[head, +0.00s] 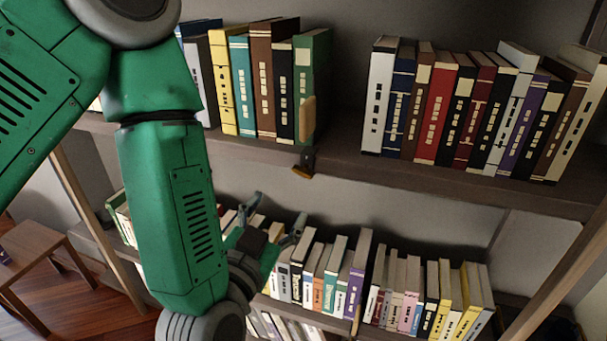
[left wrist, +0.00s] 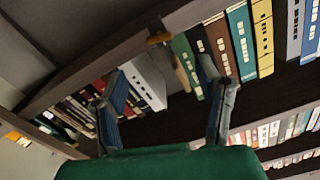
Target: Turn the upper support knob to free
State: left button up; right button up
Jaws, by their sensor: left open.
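The upper support knob (head: 302,171) is a small orange-brown piece on a dark bracket (head: 308,156) at the front edge of the upper shelf. It also shows in the left wrist view (left wrist: 158,38), above and between the fingertips. A wooden support paddle (head: 308,119) stands above it beside the green book (head: 316,75). My left gripper (head: 277,211) is open and empty, below and left of the knob in the head view, in front of the lower books. In the left wrist view its two fingers (left wrist: 164,70) are spread apart and do not touch the knob.
Books fill the upper shelf (head: 460,188) on both sides of a gap right of the paddle. Lower shelf books (head: 390,290) stand behind and right of my gripper. A similar lower wooden support (head: 355,320) shows there. A wooden stool (head: 35,245) stands at left.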

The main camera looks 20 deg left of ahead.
aim_at(301, 175)
pick_arm(q)
jog(key=w+b, duration=0.1)
jog(key=w, duration=0.3)
jog(key=w+b, duration=0.2)
jog(key=w, duration=0.2)
jog(key=w+b, duration=0.1)
jog(key=w, duration=0.4)
jog(key=shift+d+b, duration=0.3)
jog(key=shift+b, duration=0.05)
jog(key=c, duration=1.2)
